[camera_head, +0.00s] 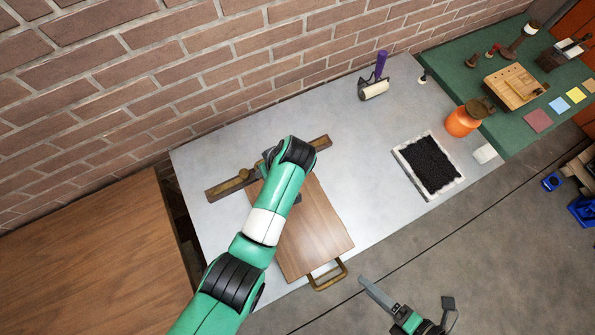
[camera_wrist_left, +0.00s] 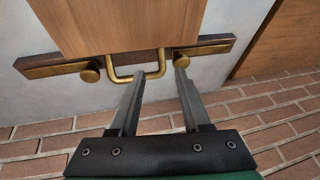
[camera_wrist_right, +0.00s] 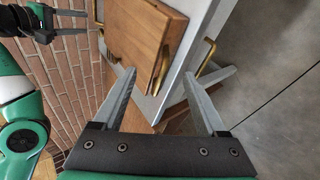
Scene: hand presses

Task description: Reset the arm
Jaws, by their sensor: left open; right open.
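A hand press with a brown wooden board (camera_head: 318,225) lies on the grey table, with a brass handle (camera_head: 329,284) at its front end. A dark bar with brass knobs (camera_head: 228,186) crosses its back end. My left arm reaches over the board in the head view and hides its gripper's fingertips. In the left wrist view my left gripper (camera_wrist_left: 160,76) is open near a brass U-handle (camera_wrist_left: 137,78) on the board's edge; contact is unclear. My right gripper (camera_head: 366,284) is open and empty, off the table's front edge. In the right wrist view the board (camera_wrist_right: 143,38) shows beyond its fingers (camera_wrist_right: 160,76).
On the grey table (camera_head: 370,200) stand a roller with purple handle (camera_head: 375,85) and a tray of black material (camera_head: 430,165). An orange pot (camera_head: 462,122) and wooden block (camera_head: 515,87) stand at the right. A brick wall (camera_head: 150,80) runs behind.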

